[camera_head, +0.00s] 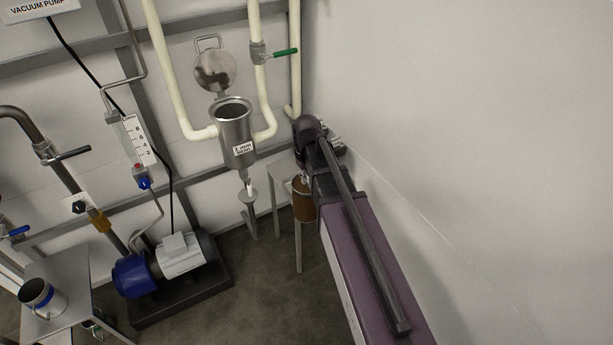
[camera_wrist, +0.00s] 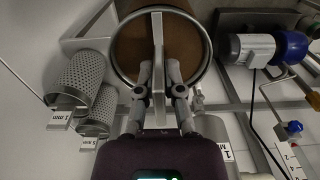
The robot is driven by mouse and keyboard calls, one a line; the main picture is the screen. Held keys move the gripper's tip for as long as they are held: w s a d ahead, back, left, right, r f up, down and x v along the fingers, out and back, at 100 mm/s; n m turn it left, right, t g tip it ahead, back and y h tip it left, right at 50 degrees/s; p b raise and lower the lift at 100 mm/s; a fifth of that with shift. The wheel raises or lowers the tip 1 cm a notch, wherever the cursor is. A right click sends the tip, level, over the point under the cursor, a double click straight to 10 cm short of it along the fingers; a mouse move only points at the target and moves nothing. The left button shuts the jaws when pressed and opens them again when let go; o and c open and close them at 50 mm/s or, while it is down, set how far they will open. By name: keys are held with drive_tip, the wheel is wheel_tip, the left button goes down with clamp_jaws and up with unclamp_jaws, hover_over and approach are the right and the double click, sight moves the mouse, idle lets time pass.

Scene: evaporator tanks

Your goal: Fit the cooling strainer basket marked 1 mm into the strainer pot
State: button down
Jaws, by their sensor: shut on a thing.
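The strainer pot (camera_head: 238,138) hangs on the cream pipes at the back wall, with a "1 mm" label on its front. Its round lid (camera_head: 215,70) is swung up and its mouth is open. In the wrist view, my gripper (camera_wrist: 158,88) is shut on the bar handle of a round metal-rimmed basket (camera_wrist: 128,52) with a brown body. The brown basket (camera_head: 303,206) hangs low, right of the pot and apart from it. My fingers are hidden in the head view. Any size mark on the held basket is not visible.
Two perforated metal baskets with tags stand at the left in the wrist view, one (camera_wrist: 82,78) and another (camera_wrist: 100,108). A small table (camera_head: 283,172) is beside the brown basket. A white and blue pump (camera_head: 180,255) stands on the floor. A green-handled valve (camera_head: 258,52) is above the pot.

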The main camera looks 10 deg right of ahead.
idle(0.5)
drive_tip(key=w+d+f+b, duration=0.1)
drive_tip(key=w, duration=1.2)
drive_tip(key=shift+w+d+f, duration=0.15)
drive_tip(key=shift+d, duration=0.05)
drive_tip(key=shift+w, duration=0.1)
drive_tip(key=shift+w+d+f+b, duration=0.1)
drive_tip(key=shift+w+f+b, duration=0.5)
drive_tip(key=shift+f+b, duration=0.3)
drive_tip(key=shift+w+d+f+b, duration=0.1)
drive_tip(key=shift+w+f+b, duration=0.5)
drive_tip(key=shift+f+b, duration=0.3)
drive_tip(key=c, duration=1.2)
unclamp_jaws()
drive_tip(key=shift+f, duration=0.1)
drive_tip(key=o, duration=0.4)
